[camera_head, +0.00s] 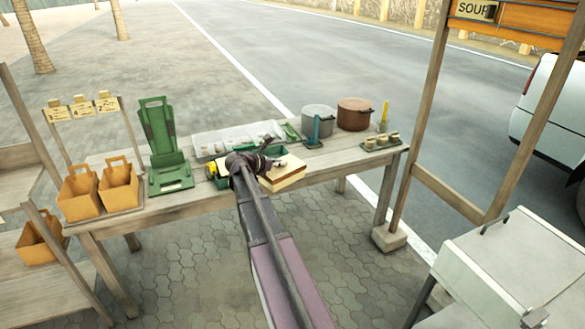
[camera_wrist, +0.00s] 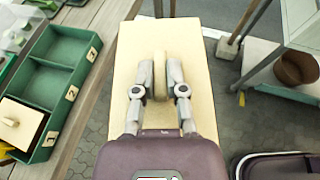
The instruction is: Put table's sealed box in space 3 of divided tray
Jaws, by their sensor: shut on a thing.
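The sealed box is a cream block; its pale top (camera_wrist: 190,65) fills the middle of the wrist view. In the head view the box (camera_head: 285,175) shows at my gripper (camera_head: 262,168), by the table's front edge. The green divided tray (camera_wrist: 62,48) is left of the box in the wrist view, apart from it. Its near compartment holds a cream lidded piece with a knob (camera_wrist: 22,124); the two farther compartments look empty.
The wooden table (camera_head: 335,160) carries a clear tray (camera_head: 235,138), a grey pot (camera_head: 318,120), a brown pot (camera_head: 354,113) and small cups (camera_head: 381,141). A green stand (camera_head: 163,145) and orange baskets (camera_head: 119,187) are left. A wooden post (camera_head: 418,130) stands right.

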